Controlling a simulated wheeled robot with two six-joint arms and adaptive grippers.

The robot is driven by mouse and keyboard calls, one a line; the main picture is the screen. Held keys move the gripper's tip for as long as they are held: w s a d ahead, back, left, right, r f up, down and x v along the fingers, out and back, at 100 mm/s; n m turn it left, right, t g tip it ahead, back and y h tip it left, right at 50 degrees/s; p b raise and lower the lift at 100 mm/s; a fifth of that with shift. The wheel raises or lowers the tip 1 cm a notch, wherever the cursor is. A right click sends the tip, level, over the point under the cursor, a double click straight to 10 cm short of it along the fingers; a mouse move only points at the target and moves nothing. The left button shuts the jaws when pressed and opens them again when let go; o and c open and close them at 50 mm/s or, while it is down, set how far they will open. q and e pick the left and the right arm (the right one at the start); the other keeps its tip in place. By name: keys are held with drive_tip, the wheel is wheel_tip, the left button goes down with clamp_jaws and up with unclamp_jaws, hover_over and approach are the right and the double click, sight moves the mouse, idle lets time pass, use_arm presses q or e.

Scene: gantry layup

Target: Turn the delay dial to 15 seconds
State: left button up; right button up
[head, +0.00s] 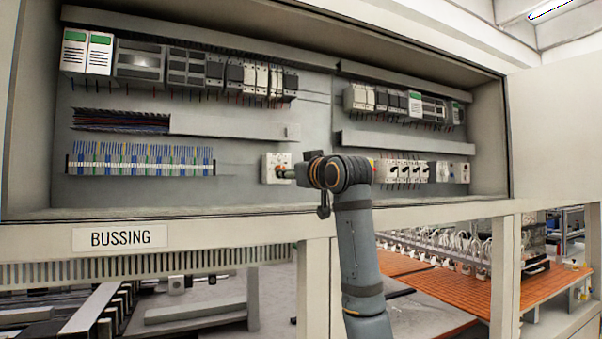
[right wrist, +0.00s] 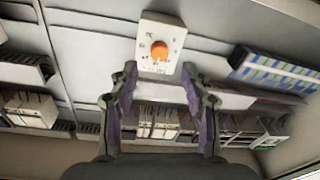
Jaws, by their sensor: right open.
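The delay dial is a white box (right wrist: 172,30) with an orange round knob (right wrist: 159,50) and small marks around it. It shows at the top middle of the right wrist view, and the markings are too small to read. In the head view the box (head: 270,159) sits on the cabinet's back panel, partly hidden by my wrist. My right gripper (right wrist: 160,72) is open and empty in the right wrist view. Its two fingers point toward the dial, one to each side below the knob. Whether they touch the box I cannot tell. My left gripper is not in view.
The open cabinet (head: 120,215) holds rows of breakers and modules (head: 190,70), a terminal strip (head: 140,160) to the left of the dial, and switches (head: 405,171) to its right. Grey wire ducts (head: 225,128) run across the panel. A bottom ledge lies below.

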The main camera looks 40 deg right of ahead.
drive_tip(key=s+a, duration=0.1)
drive_tip(key=s, duration=0.5)
drive_tip(key=shift+s+f, duration=0.2)
